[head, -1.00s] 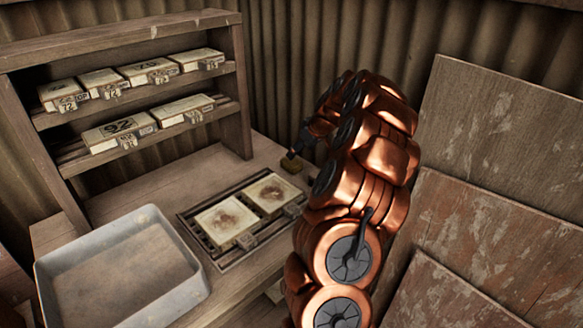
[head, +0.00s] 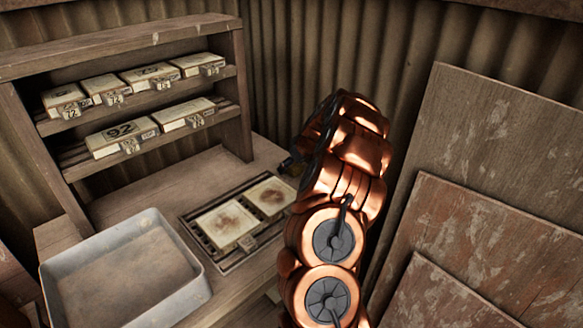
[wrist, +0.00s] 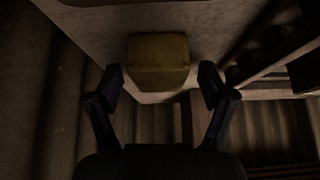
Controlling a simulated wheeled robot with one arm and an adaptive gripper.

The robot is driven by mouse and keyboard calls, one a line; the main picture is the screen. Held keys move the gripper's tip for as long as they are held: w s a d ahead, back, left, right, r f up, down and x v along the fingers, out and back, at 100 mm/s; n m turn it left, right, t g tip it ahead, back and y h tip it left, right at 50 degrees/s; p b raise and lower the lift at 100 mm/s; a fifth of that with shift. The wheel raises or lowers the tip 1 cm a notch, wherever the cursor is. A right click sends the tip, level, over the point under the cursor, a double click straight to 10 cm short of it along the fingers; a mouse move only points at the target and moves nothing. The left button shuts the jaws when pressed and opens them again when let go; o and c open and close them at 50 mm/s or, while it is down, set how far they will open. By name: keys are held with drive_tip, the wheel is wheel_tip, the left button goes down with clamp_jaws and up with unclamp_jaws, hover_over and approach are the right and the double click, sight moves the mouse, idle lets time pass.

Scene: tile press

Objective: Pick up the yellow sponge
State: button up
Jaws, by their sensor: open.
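The yellow sponge (wrist: 158,60) lies on the worktop near its edge in the wrist view, dim but whole. My gripper (wrist: 160,78) is open. Its two dark fingertips show on either side of the sponge's near half in the picture, with a gap on each side. I cannot tell how far above the sponge they are. In the head view my gripper (head: 289,163) is small and partly hidden by my copper arm, at the worktop's back right. The sponge is almost wholly hidden behind the arm there.
A tile press frame (head: 222,257) with two tiles stands just left of my arm. A grey tray (head: 62,291) sits front left. A wooden shelf (head: 243,95) with numbered tile boxes stands at the back. Boards (head: 495,150) lean at the right, close to the arm.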

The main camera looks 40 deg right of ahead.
drive_tip(key=shift+c, duration=0.2)
drive_tip(key=c, duration=1)
drive_tip(key=shift+r, duration=0.1)
wheel_tip(320, 180, up, 10)
drive_tip(key=shift+f+b, duration=0.1)
drive_tip(key=shift+b, duration=0.8)
drive_tip(key=o, duration=0.4)
drive_tip(key=c, duration=0.5)
